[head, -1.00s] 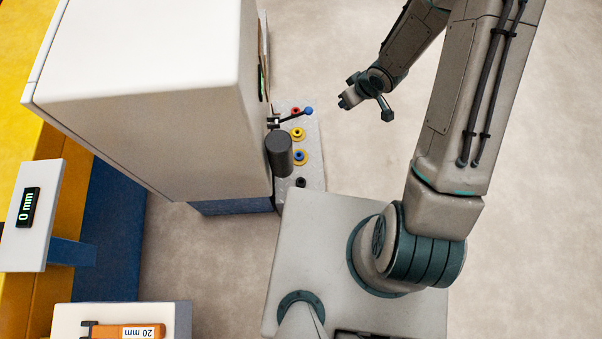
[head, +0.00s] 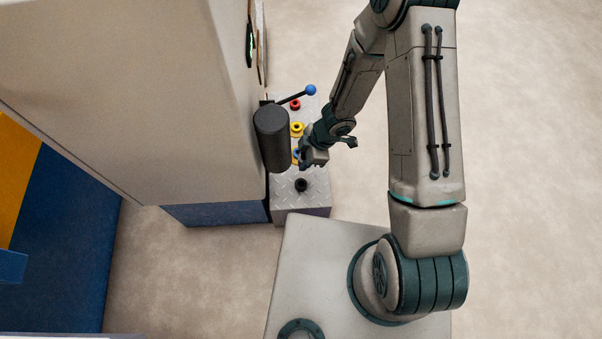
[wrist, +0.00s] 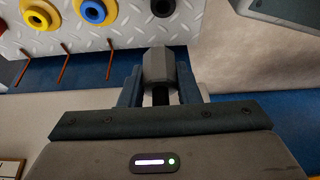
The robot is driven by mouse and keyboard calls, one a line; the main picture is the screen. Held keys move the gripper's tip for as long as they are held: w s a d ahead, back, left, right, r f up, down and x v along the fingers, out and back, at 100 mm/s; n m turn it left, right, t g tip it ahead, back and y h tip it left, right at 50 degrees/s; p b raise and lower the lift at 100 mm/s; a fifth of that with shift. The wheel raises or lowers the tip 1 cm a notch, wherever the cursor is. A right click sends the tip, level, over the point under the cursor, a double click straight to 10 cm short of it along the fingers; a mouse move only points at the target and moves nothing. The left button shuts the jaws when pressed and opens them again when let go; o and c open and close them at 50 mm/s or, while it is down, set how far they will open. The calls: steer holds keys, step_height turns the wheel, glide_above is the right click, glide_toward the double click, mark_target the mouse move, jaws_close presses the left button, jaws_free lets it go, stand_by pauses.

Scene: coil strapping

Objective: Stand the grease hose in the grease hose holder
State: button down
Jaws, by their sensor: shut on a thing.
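My gripper (head: 313,158) is over the tread plate beside the cabinet in the head view. In the wrist view its two fingers (wrist: 159,92) are shut on a grey, faceted fitting with a black part below it, apparently the grease hose (wrist: 158,66). In the head view the held piece is too small to make out. The tread plate (head: 283,204) carries red, yellow, blue-on-yellow and black round sockets. The black socket (head: 301,185) is in front of my gripper; it also shows at the wrist view's top edge (wrist: 163,6). I cannot tell which socket is the grease hose holder.
A tall pale cabinet (head: 130,90) stands left of the plate. A dark cylinder (head: 271,140) and a lever with a blue ball (head: 311,90) stick out near my gripper. Thin orange rods (wrist: 62,65) show by the plate's edge. Floor to the right is clear.

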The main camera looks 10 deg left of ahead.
steer(key=shift+s+a+f+n+b, duration=0.15)
steer(key=shift+s+f+n+b, duration=0.1)
steer(key=shift+f, duration=0.25)
steer(key=shift+s+a+f+n+b, duration=0.15)
steer(key=shift+f+b, duration=0.05)
steer(key=shift+f, duration=0.25)
steer(key=shift+s+a+f+n+b, duration=0.15)
steer(key=shift+s+f+n+b, duration=0.1)
steer(key=shift+f, duration=0.25)
steer(key=shift+r, duration=0.1)
steer(key=shift+w+d, duration=0.1)
step_height(320, 180, down, 6)
steer(key=b, duration=0.4)
steer(key=shift+p, duration=0.4)
stand_by(0.3)
stand_by(0.5)
